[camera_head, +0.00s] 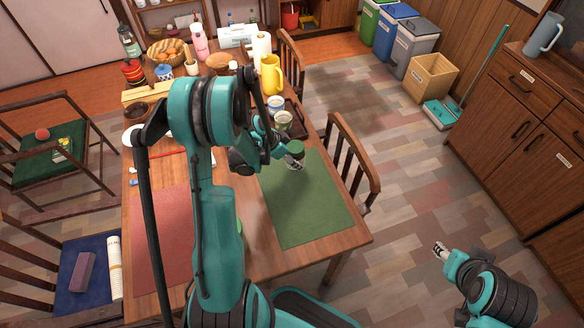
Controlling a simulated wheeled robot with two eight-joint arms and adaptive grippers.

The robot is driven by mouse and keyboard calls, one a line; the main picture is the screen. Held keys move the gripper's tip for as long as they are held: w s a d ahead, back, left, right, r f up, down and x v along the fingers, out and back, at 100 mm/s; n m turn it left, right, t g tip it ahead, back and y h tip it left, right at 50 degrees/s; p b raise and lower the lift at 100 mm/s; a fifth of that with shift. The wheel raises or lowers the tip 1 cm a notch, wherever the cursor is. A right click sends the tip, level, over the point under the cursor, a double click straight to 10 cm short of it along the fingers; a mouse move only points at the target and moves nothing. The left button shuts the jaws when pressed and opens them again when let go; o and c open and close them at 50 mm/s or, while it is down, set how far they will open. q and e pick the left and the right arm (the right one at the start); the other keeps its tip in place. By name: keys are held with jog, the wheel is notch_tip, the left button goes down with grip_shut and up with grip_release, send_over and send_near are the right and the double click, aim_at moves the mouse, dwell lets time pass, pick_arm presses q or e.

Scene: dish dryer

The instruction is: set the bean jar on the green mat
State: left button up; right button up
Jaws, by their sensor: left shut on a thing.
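The green mat (310,212) lies on the right part of the wooden table. A small jar with a green top (296,146), which looks like the bean jar, is at the mat's far edge. My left gripper (293,161) is shut on it, and the fingers hide part of its body. I cannot tell whether its base touches the mat. My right gripper (439,250) is off to the right over the floor, away from the table; its fingers are too small to judge.
Behind the jar stand a green cup (284,119), a blue-rimmed cup (275,103) and a yellow pitcher (271,75). A red mat (160,235) lies at left. A chair (352,160) stands against the right edge. The green mat's near part is clear.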

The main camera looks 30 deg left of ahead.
pick_arm(q)
jog(key=shift+a+f, duration=0.4)
jog(key=shift+a, duration=0.15)
jog(key=shift+f+b, duration=1)
jog(key=shift+f, duration=0.9)
jog(key=shift+f, duration=0.15)
jog(key=o, duration=1.6)
jog(key=shift+c, duration=0.2)
